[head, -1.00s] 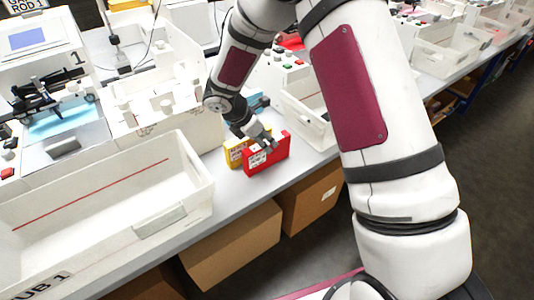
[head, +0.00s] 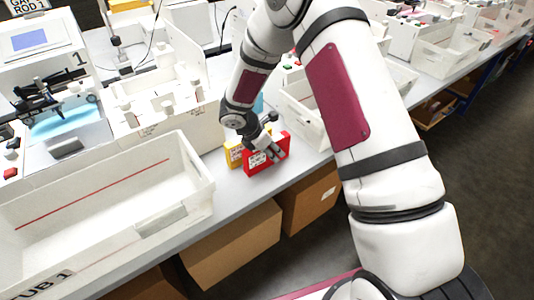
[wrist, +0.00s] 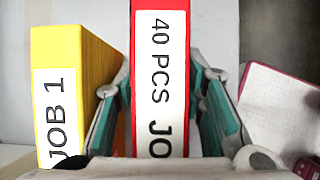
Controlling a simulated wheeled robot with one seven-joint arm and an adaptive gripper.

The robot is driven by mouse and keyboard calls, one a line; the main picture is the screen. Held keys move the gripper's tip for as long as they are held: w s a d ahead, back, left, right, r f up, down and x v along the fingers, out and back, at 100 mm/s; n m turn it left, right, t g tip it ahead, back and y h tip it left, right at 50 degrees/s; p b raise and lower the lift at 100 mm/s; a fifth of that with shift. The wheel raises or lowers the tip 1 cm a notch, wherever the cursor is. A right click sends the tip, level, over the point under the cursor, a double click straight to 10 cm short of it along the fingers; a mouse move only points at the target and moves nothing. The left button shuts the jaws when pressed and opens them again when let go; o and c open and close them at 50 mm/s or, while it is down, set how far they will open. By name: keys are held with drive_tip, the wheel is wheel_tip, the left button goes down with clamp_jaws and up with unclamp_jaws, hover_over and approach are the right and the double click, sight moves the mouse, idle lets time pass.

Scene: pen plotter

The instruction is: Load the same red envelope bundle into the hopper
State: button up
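The red envelope bundle (head: 278,147) stands upright on the grey bench near its front edge, with a white label reading "40 PCS" in the wrist view (wrist: 161,80). My gripper (head: 268,150) is down at the bundle. In the wrist view my gripper (wrist: 160,78) is open, one finger on each side of the red bundle, with a gap showing at least on the left. A yellow bundle (head: 233,155) marked "JOB 1" (wrist: 75,90) stands close to its left. A white plotter unit (head: 165,125) stands to the left; I cannot tell which part is the hopper.
A large white tub (head: 190,215) sits on the bench at the left front. Another white bin (head: 300,112) stands right behind the bundles. The yellow bundle is close to my left finger. Cardboard boxes (head: 235,245) are under the bench. Bare bench (head: 240,190) shows in front of the bundles.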

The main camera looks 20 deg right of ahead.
drive_tip(key=shift+f, duration=0.25)
idle(0.4)
clamp_jaws()
drive_tip(key=shift+r, duration=0.15)
